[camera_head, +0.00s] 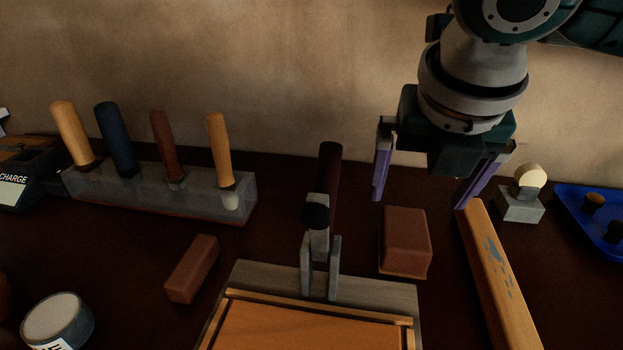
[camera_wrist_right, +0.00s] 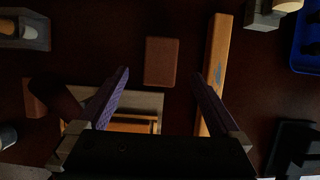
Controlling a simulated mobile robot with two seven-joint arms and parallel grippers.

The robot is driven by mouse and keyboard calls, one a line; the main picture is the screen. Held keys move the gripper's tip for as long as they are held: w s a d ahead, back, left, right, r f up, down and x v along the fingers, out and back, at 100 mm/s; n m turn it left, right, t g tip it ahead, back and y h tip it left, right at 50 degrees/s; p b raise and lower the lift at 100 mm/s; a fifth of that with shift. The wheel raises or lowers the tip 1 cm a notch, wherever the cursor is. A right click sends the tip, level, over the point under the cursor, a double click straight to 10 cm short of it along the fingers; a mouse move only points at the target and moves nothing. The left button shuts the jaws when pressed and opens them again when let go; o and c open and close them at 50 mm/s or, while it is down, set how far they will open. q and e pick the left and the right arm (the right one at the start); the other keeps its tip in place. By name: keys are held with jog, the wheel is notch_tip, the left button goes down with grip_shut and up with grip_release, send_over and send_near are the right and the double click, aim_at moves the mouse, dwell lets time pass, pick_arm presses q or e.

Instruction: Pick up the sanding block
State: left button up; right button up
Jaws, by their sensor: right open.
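A reddish-brown block with a thin tan layer along its base (camera_head: 405,238), which looks like the sanding block, lies flat on the dark bench right of centre. It also shows in the right wrist view (camera_wrist_right: 160,60), between the fingertips in the picture. My right gripper (camera_head: 423,198) is open and empty, fingers pointing down, above and behind the block; I see no contact. Its two purple fingers also show in the wrist view (camera_wrist_right: 160,75). A second, smaller reddish-brown block (camera_head: 191,269) lies further left. My left gripper is not in view.
A wooden bar with blue paint marks (camera_head: 497,275) lies close right of the block. A dark-handled clamp (camera_head: 322,215) stands at left on a framed orange panel's board (camera_head: 265,273). A tool rack (camera_head: 150,197), a blue tray (camera_head: 580,222) and a round tin (camera_head: 57,320) stand further out.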

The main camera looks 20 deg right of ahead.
aim_at(407, 226)
jog(key=x, duration=0.1)
jog(key=b+x, duration=0.1)
jog(key=x, duration=0.1)
jog(key=shift+s+f, duration=0.25)
jog(key=shift+f, duration=0.15)
jog(key=b+x, duration=0.1)
jog(key=x, duration=0.3)
jog(key=shift+f+b, duration=0.35)
jog(key=shift+w+d+f, duration=0.1)
jog(key=shift+w+f, duration=0.1)
jog(key=shift+f, duration=0.15)
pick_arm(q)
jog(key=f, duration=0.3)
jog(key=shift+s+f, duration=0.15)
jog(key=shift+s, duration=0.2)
pick_arm(e)
jog(key=c, duration=1.4)
jog(key=shift+c, duration=0.2)
jog(key=shift+r, duration=0.2)
